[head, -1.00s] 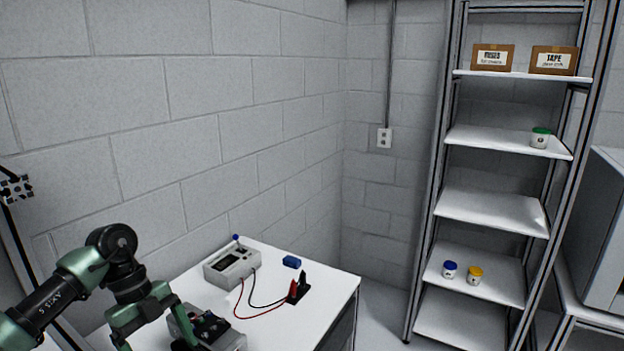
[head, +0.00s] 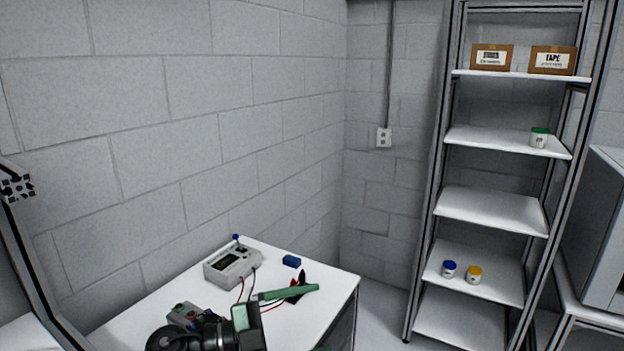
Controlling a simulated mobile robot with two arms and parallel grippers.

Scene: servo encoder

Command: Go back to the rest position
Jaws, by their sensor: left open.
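My left gripper (head: 316,319) is at the bottom centre of the head view, over the right part of the white table (head: 325,297). It is open and I see nothing between its fingers. One green finger points right and passes in front of the red and black probes (head: 302,280). The other finger is mostly cut off by the bottom edge. A grey device (head: 184,313) on the table is partly hidden behind my left wrist. My right gripper is out of view.
A grey meter (head: 233,265) with leads and a blue block (head: 291,261) stand at the table's back. A shelf rack (head: 490,211) at right holds boxes and small jars. A block wall runs behind the table.

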